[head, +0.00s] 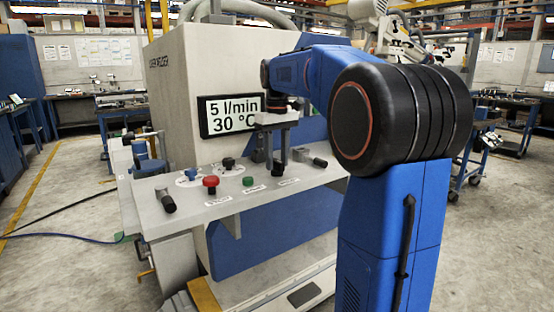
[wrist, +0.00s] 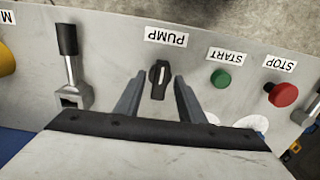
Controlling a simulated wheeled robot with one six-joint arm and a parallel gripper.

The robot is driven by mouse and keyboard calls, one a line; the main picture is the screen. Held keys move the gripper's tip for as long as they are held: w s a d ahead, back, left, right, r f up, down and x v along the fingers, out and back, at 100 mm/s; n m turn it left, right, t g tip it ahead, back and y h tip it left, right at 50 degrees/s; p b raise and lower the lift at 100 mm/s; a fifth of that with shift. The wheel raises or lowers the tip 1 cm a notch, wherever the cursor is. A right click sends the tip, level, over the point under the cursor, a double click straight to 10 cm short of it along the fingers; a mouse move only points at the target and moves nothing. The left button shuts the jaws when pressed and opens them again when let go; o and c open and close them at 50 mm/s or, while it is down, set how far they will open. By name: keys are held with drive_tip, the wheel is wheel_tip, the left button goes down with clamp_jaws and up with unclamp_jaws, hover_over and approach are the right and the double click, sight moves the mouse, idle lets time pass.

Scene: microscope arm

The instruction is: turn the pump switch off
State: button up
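The pump switch (wrist: 159,79) is a small black rotary knob with a white mark, on the pale panel beside the PUMP label (wrist: 165,37). The label reads upside down in the wrist view. The knob's ridge and mark run roughly up and down there, towards the label. My gripper (wrist: 157,84) is open, with one grey finger on each side of the knob and gaps between. In the head view my gripper (head: 276,155) points down over the panel, its fingertips close to the switch (head: 278,170). I cannot tell whether the tips reach down around it.
The green START button (wrist: 221,78) and red STOP button (wrist: 283,94) sit to one side of the switch. A black-handled lever (wrist: 69,70) stands on the other side. The display (head: 230,115) behind the panel reads 5 l/min, 30 °C.

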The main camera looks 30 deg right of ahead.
sight(277, 160)
wheel_tip(277, 160, up, 17)
drive_tip(key=shift+r, duration=0.2)
idle(0.5)
drive_tip(key=shift+a, duration=0.1)
idle(0.4)
drive_tip(key=s+a+f+t, duration=0.3)
drive_tip(key=s+a+f, duration=0.8)
drive_tip(key=s+f, duration=0.4)
drive_tip(key=s+a+f+t, duration=0.1)
drive_tip(key=s+a+f, duration=0.1)
drive_tip(key=s+f, duration=0.5)
drive_tip(key=s+a+f, duration=0.2)
drive_tip(key=s+f, duration=0.6)
drive_tip(key=f, duration=0.7)
drive_tip(key=shift+a+m+t, duration=0.3)
drive_tip(key=shift+a+t, duration=0.05)
drive_tip(key=shift+t, duration=0.05)
